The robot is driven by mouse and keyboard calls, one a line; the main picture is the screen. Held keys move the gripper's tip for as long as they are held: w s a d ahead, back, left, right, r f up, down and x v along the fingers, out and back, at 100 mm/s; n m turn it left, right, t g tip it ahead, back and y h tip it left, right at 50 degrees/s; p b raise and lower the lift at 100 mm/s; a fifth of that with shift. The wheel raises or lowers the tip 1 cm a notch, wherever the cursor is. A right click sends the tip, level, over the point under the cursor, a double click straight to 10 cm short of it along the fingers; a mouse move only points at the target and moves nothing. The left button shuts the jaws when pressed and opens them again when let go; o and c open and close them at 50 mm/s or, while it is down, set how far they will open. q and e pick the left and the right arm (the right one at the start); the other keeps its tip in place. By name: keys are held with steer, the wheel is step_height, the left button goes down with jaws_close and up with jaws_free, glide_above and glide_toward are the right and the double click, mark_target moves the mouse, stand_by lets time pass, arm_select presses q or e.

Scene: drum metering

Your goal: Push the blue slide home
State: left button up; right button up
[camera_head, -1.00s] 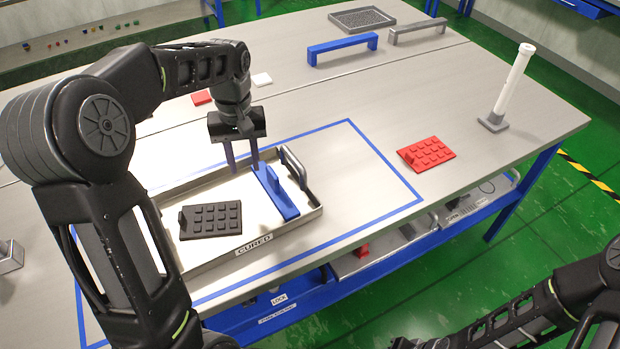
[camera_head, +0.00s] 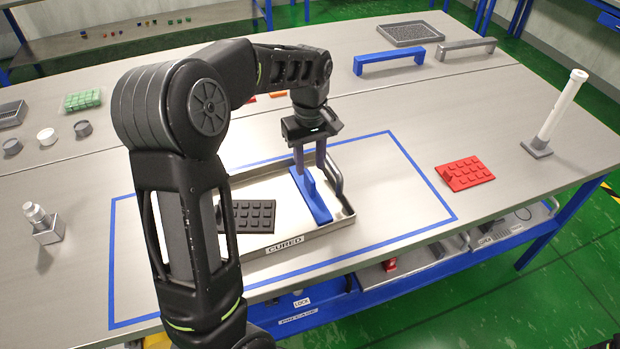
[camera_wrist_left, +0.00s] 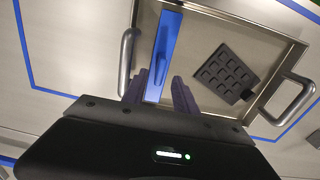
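The blue slide (camera_head: 319,205) is a long narrow bar lying across the right end of a shallow metal tray (camera_head: 310,241) labelled CURED. My left gripper (camera_head: 309,167) points down over the slide's far part, with its two fingers apart. In the left wrist view the slide (camera_wrist_left: 166,40) runs between the two fingers (camera_wrist_left: 159,92); I cannot tell whether either finger touches it. A dark studded plate (camera_head: 248,215) lies in the tray to the left, partly hidden by my arm. My right gripper is not in view.
The tray has a metal bar handle (camera_head: 336,168) at its right end, close to the gripper. A red studded plate (camera_head: 464,174) and a white post on a grey base (camera_head: 537,148) stand farther right. Blue tape (camera_head: 420,180) outlines the tray area, with clear table between.

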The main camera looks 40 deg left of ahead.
mark_target(309, 175)
arm_select(q)
step_height(309, 175, down, 6)
steer(key=shift+f+p, duration=0.1)
steer(key=shift+p, duration=0.2)
steer(key=shift+c, duration=0.2)
jaws_close()
stand_by(1.2)
